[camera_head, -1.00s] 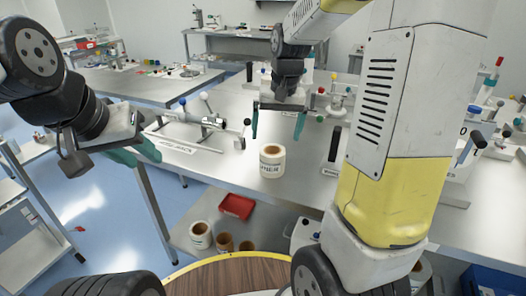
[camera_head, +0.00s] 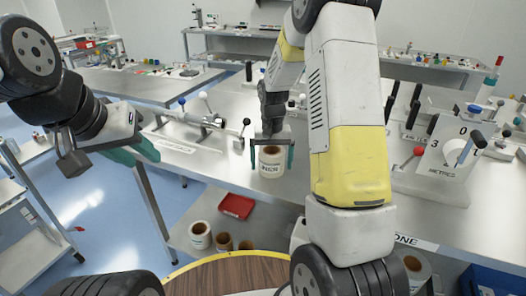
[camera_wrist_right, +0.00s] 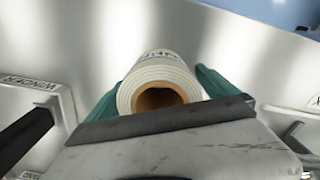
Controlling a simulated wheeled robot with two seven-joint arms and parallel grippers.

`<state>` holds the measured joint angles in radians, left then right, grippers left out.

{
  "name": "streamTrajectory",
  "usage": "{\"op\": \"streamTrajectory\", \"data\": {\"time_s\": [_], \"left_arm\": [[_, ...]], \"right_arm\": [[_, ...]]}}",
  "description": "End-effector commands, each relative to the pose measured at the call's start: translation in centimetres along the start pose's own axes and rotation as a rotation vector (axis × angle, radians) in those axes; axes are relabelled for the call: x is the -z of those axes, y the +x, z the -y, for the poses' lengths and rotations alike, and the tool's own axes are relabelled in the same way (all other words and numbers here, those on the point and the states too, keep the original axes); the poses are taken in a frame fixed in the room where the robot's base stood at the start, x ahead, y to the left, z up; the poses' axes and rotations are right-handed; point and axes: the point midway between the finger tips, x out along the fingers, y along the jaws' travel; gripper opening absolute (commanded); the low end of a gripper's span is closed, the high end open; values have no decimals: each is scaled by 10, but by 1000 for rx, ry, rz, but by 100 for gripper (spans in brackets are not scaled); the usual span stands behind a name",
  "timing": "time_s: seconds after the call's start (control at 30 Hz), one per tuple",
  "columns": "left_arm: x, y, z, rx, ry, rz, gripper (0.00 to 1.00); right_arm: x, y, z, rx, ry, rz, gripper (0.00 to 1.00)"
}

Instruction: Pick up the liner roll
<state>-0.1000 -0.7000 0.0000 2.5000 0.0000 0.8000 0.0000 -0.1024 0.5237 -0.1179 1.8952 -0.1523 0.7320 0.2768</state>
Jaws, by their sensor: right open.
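The liner roll (camera_head: 271,168) is a white roll with a brown core and dark lettering, standing upright on the steel table. In the right wrist view the roll (camera_wrist_right: 160,72) shows its open brown core, with a green finger on each side of it. My right gripper (camera_head: 272,164) is open above and around the top of the roll. I cannot tell whether the fingers touch it. My left gripper (camera_head: 140,148) hangs at the left, away from the roll, partly cut by its own wrist; its opening is unclear.
A metal shaft device (camera_head: 205,120) with levers stands left of the roll. Below the table, a shelf holds a red tray (camera_head: 237,206) and several other rolls (camera_head: 200,235).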

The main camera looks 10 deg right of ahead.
Motion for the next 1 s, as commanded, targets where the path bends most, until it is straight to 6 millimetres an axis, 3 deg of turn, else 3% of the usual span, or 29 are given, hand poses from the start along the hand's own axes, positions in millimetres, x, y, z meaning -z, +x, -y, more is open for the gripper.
{"op": "streamTrajectory", "data": {"time_s": [0.27,0.6,0.7,1.0], "left_arm": [[0,0,0,0,0,0,36],[0,0,0,0,0,0,36],[0,0,0,0,0,0,36],[0,0,0,0,0,0,36]], "right_arm": [[0,4,0,0,0,-1,98],[0,4,0,0,0,-1,31],[0,3,0,1,0,-2,15],[0,1,0,1,0,-2,15]]}}
